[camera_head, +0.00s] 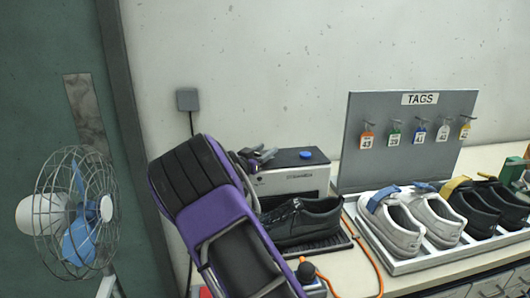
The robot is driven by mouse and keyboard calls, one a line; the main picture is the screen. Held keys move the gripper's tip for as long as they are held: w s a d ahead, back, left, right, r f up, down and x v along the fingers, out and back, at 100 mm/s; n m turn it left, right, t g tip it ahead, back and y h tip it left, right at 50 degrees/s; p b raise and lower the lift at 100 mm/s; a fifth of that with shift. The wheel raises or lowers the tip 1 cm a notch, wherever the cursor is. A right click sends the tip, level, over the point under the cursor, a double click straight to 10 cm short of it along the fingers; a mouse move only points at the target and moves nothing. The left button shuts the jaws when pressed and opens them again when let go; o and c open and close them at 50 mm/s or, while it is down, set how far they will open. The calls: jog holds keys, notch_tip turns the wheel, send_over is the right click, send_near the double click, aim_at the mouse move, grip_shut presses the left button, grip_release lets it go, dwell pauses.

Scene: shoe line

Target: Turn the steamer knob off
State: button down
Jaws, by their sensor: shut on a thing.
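The steamer (290,183) is a pale box with a dark top, standing on the bench against the wall. A round blue cap (305,155) sits on its top. My gripper (262,157) is at the steamer's upper left corner, partly behind my purple and black arm. Its fingers are shut on a small dark part there, which I take to be the steamer knob. The knob is mostly hidden by the fingers, so I cannot tell which way it points.
A black shoe (302,221) sits on a dark tray before the steamer. White shoes (410,219) and black shoes (487,209) stand in a rack at right, before the TAGS board (405,140). An orange cord (368,254) crosses the bench. A fan (80,213) stands left.

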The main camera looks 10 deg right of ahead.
jog(key=y+b, duration=0.1)
jog(key=n+t+b, duration=0.1)
jog(key=shift+w+a+f+n+t+y+b, duration=0.1)
jog(key=shift+w+f+n+t+y+b, duration=0.05)
jog(key=shift+n+t+y+b, duration=0.2)
jog(key=shift+w+a+r+n+t+y+b, duration=0.1)
jog(key=shift+a+r+n+t+y+b, duration=0.1)
jog(key=shift+n+t+y+b, duration=0.5)
jog(key=shift+g, duration=0.25)
jog(key=shift+c, duration=1.6)
grip_release()
jog(key=p+v, duration=0.1)
jog(key=v, duration=1.6)
jog(key=shift+s, duration=0.3)
jog(key=shift+r, duration=0.15)
